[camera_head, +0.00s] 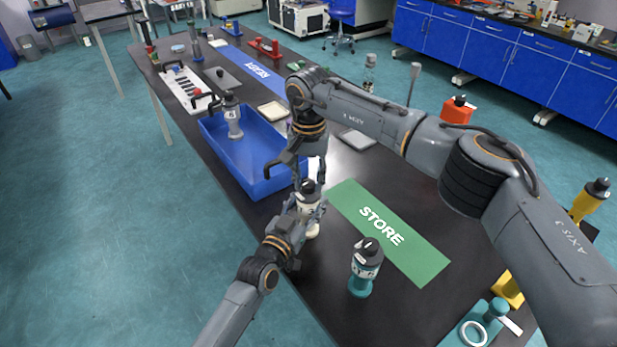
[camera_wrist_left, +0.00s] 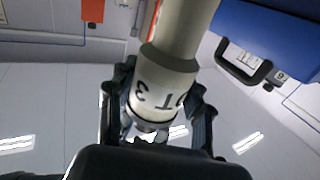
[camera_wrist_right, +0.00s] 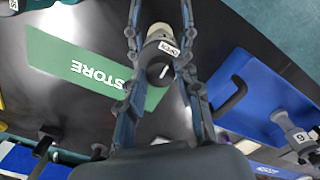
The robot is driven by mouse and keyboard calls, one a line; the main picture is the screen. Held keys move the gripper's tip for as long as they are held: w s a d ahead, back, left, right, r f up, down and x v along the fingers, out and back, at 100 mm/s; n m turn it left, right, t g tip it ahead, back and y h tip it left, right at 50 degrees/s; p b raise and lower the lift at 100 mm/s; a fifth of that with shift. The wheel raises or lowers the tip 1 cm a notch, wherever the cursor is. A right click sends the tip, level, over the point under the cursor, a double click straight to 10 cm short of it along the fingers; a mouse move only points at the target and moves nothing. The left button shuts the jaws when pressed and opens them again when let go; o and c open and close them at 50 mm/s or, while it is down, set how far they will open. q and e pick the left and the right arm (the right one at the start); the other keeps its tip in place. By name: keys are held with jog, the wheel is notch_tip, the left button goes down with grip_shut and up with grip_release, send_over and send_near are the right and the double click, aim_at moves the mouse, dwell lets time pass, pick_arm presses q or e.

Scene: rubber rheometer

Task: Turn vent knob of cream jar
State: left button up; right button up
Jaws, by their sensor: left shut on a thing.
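My left gripper (camera_head: 305,212) is shut on the jar's body. In the left wrist view, the jar (camera_wrist_left: 168,75) with dark lettering sits between the fingers. My right gripper (camera_head: 299,172) is above the jar, pointing down, with its fingers apart. In the right wrist view, the knob (camera_wrist_right: 159,68) with a white mark lies between the open fingers; I cannot tell whether they touch it.
A blue bin (camera_head: 215,142) holding a grey jar (camera_head: 232,116) is left of my right gripper. A green STORE mat (camera_head: 425,262) lies to the right. A teal jar (camera_head: 362,285) stands in front of the mat. A blue READY mat (camera_head: 240,62) is farther back.

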grip_shut()
jog(key=shift+m, duration=0.4)
jog(key=m, duration=0.3)
jog(key=shift+m, duration=0.3)
jog(key=m, duration=0.3)
jog(key=shift+m, duration=0.4)
jog(key=m, duration=0.5)
jog(key=shift+m, duration=2.3)
